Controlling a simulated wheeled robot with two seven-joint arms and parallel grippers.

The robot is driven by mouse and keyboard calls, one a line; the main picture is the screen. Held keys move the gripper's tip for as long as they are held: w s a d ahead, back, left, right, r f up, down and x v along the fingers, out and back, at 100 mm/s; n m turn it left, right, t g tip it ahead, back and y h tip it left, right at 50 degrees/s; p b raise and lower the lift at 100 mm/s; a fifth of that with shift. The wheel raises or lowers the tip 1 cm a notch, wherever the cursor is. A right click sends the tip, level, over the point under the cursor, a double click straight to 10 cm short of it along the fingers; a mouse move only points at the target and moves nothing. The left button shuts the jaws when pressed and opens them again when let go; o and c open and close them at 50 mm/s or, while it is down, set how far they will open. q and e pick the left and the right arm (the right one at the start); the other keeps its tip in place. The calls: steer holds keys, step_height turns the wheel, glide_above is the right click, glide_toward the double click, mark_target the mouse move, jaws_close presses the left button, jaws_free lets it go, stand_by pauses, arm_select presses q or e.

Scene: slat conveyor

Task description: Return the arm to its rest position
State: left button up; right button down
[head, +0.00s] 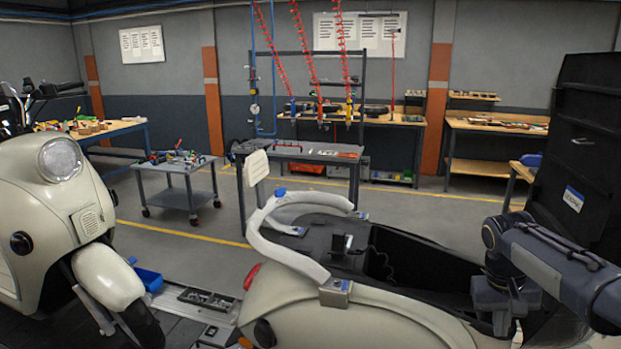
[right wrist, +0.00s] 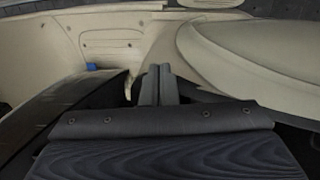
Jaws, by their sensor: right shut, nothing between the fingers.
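My right arm reaches in from the right edge of the head view, over the tail of a cream scooter (head: 370,313). My right gripper (head: 502,318) points down beside the scooter's open, dark seat compartment (head: 415,268). In the right wrist view its two fingers (right wrist: 158,86) are together, with nothing between them. Cream scooter panels (right wrist: 110,38) show beyond the fingertips, and a dark padded part (right wrist: 165,120) fills the foreground. I cannot tell whether the gripper touches the scooter. My left arm and gripper are out of view.
A second cream scooter (head: 60,225) stands at the left. A dark panel (head: 590,160) rises at the right near my arm. A small cart (head: 178,170) and a workbench (head: 300,152) stand behind. Open floor (head: 400,207) lies beyond the scooter.

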steer(key=s+a+f+t+y, duration=0.2)
steer(key=s+a+y, duration=0.1)
steer(key=s+a, duration=0.6)
steer(key=s+a+f+n+t+y, duration=0.1)
steer(key=s+a+t+y, duration=0.2)
steer(key=s+a, duration=0.5)
steer(key=s, duration=0.6)
steer(key=shift+a+f+n+t, duration=0.3)
steer(key=shift+a+f, duration=0.05)
